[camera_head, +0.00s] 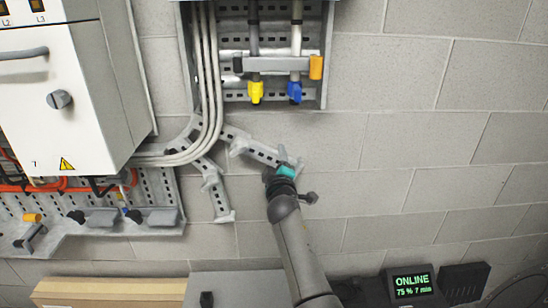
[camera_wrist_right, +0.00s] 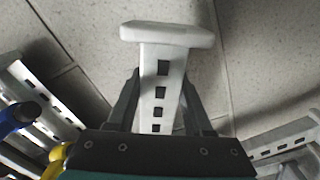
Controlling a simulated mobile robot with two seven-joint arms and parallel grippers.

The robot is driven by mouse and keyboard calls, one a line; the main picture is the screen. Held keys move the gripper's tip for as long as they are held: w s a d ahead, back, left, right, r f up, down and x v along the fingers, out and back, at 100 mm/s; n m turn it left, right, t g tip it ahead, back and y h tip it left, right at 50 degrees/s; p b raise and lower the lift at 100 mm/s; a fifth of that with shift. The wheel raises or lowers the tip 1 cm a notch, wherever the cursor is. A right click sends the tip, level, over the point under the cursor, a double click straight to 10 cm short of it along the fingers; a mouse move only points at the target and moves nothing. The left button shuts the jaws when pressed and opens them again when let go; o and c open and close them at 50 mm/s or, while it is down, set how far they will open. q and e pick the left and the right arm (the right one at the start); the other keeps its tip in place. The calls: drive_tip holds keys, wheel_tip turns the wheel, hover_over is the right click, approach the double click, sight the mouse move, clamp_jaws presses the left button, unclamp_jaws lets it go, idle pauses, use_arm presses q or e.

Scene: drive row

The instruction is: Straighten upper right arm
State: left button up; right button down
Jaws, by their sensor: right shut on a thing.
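The upper right arm (camera_head: 258,152) is a grey slotted metal bar on the wall. It slants down to the right from the bent cables in the head view. My right gripper (camera_head: 284,163) is at its outer, right-hand end. In the right wrist view the slotted bar (camera_wrist_right: 150,75) runs between my two dark fingers, which are shut on it. Its wide crosspiece end sticks out past the fingertips. Part of the bar is hidden by my gripper. My left gripper is not in view.
A lower slotted bar (camera_head: 214,190) hangs left of my gripper. White cables (camera_head: 213,70) curve past the upper panel (camera_head: 325,85) with yellow and blue connectors. A white cabinet (camera_head: 75,110) stands left. A small display (camera_head: 412,284) reads ONLINE. The block wall at right is clear.

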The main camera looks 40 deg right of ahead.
drive_tip(key=shift+d+r, duration=0.15)
drive_tip(key=shift+r, duration=0.1)
drive_tip(key=shift+c, duration=1.5)
unclamp_jaws()
drive_tip(key=shift+f, duration=0.1)
drive_tip(key=shift+s+a, duration=0.35)
drive_tip(key=shift+s, duration=0.15)
drive_tip(key=p+v, duration=0.1)
drive_tip(key=v, duration=1.3)
drive_tip(key=shift+s, duration=0.1)
